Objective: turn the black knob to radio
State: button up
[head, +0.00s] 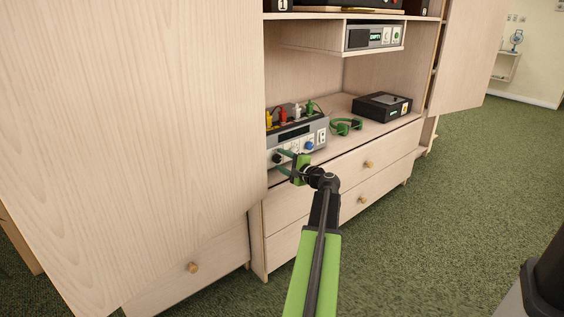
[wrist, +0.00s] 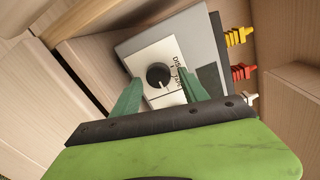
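The black knob (wrist: 158,75) sits on a white panel on the front of a grey device (wrist: 205,38). Lettering that seems to start "DIS" and a second, partly hidden label stand to its right; I cannot read "radio". The device (head: 312,137) stands on the cabinet shelf in the head view, where the knob (head: 278,158) is small at its left end. My gripper (wrist: 159,77) is open, with one green finger on each side of the knob and a gap to each. I cannot tell how far the fingertips are from the panel.
A blue knob (head: 309,146) is on the same device. Yellow, red (head: 283,115) and white plugs stand on top. Green headphones (head: 345,127) and a black box (head: 382,107) lie to the right. A large open cabinet door (head: 130,130) stands close on the left.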

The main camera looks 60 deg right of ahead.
jog(key=p+v, duration=0.1)
jog(key=v, duration=1.6)
jog(key=shift+s, duration=0.25)
jog(key=shift+f, duration=0.1)
